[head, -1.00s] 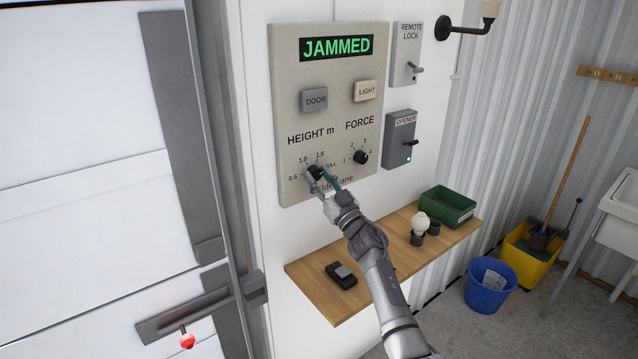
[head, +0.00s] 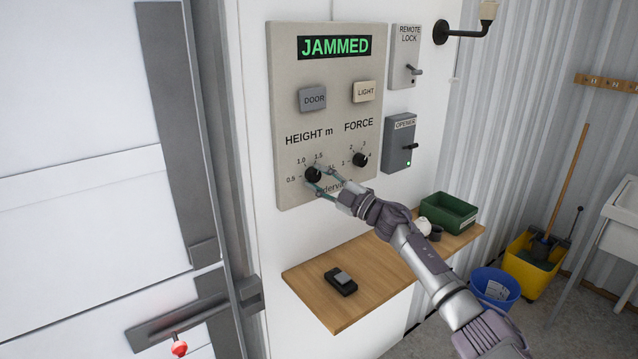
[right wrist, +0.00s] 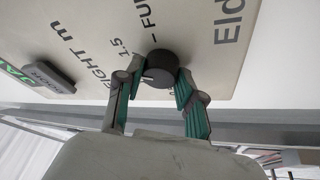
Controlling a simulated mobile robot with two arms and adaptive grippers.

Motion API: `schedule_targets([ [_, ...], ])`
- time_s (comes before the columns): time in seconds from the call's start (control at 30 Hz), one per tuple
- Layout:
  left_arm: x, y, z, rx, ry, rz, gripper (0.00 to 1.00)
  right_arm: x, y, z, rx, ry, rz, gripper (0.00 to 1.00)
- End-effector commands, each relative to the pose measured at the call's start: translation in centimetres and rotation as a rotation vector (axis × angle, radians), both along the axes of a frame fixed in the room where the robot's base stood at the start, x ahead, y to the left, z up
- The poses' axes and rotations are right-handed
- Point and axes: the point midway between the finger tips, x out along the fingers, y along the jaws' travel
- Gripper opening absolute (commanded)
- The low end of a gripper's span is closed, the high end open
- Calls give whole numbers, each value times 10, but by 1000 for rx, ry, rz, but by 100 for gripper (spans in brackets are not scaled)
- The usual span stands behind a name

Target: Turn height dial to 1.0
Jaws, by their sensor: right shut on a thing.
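The black height dial (head: 313,174) sits at the lower left of the beige control panel (head: 290,225), under the label "HEIGHT m". Marks 0.5, 1.0 and 1.5 show around it in the head view. I cannot make out where its pointer stands. My right gripper (head: 321,180) reaches in from the lower right, its two fingers on either side of the dial. In the right wrist view the dial (right wrist: 161,68) is between the fingertips, which are shut on it. My left gripper is not in view.
The force dial (head: 360,160) is close to the right. The display (head: 335,47) reads "JAMMED". Below is a wooden shelf (head: 310,277) with a dark device (head: 341,282) and a green bin (head: 449,212). A blue bucket (head: 495,290) stands on the floor.

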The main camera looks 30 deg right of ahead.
Motion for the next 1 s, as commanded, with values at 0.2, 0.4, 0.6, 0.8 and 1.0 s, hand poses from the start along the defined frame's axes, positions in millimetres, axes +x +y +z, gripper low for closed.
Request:
schedule_targets([
  [0.2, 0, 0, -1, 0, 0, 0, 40, 0, -1, 0, -213, -4, 0, 3],
  [0.4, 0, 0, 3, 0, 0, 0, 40, 0, -2, 2, -403, -11, 0, 3],
  [0.6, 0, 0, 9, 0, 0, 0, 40, 0, -2, 3, -578, -16, 1, 3],
  [0.8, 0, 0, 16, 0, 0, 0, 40, 0, -1, 4, -721, -22, 2, 3],
  [1.0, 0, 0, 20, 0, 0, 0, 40, 0, -1, 3, -818, -24, 3, 3],
])
